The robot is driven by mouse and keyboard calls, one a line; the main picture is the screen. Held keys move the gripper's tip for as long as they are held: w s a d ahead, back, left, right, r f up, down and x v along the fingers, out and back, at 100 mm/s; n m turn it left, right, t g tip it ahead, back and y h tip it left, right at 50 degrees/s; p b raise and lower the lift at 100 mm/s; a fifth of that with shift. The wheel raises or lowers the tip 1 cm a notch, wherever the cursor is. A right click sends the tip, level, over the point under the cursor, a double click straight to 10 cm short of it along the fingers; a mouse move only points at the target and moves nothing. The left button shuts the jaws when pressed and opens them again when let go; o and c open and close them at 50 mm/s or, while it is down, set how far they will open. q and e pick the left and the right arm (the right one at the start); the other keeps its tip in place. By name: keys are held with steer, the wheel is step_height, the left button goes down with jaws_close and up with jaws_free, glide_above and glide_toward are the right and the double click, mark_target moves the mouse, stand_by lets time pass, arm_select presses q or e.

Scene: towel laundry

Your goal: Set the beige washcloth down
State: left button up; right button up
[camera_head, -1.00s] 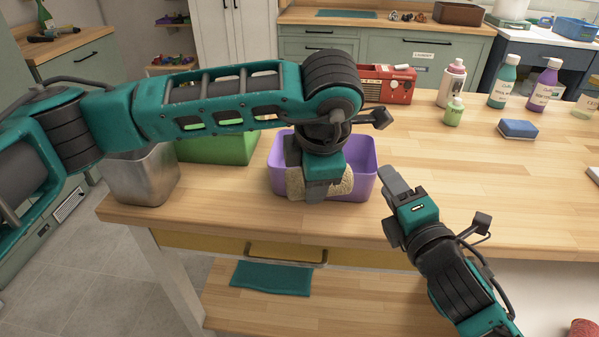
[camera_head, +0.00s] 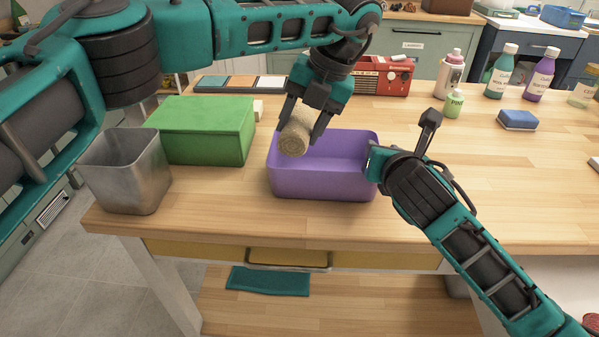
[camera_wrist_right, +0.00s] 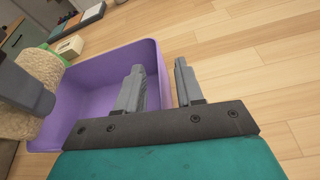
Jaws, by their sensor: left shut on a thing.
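The beige washcloth (camera_head: 294,137) is rolled up. My left gripper (camera_head: 301,122) is shut on it and holds it over the left part of the purple bin (camera_head: 325,185). The roll also shows at the left edge of the right wrist view (camera_wrist_right: 38,75), beside one left finger. My right gripper (camera_wrist_right: 157,68) is open, with its fingers apart on either side of the bin's right wall and nothing else between them. In the head view its fingertips are hard to make out at the bin's right end.
A green box (camera_head: 205,135) and a metal bin (camera_head: 125,175) stand to the left. A red radio (camera_head: 383,77), several bottles and a blue sponge (camera_head: 517,120) are at the back and right. The wooden counter (camera_head: 480,190) has free room at the right.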

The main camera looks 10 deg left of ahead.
arm_select(q)
steer(key=shift+w+a+r+n, duration=0.25)
steer(key=shift+w+r+n, duration=0.15)
steer(key=shift+n, duration=0.2)
steer(key=shift+f, duration=0.1)
steer(key=shift+f, duration=4.8)
steer(key=shift+f, duration=0.25)
steer(key=o, duration=1)
steer(key=shift+r, duration=0.1)
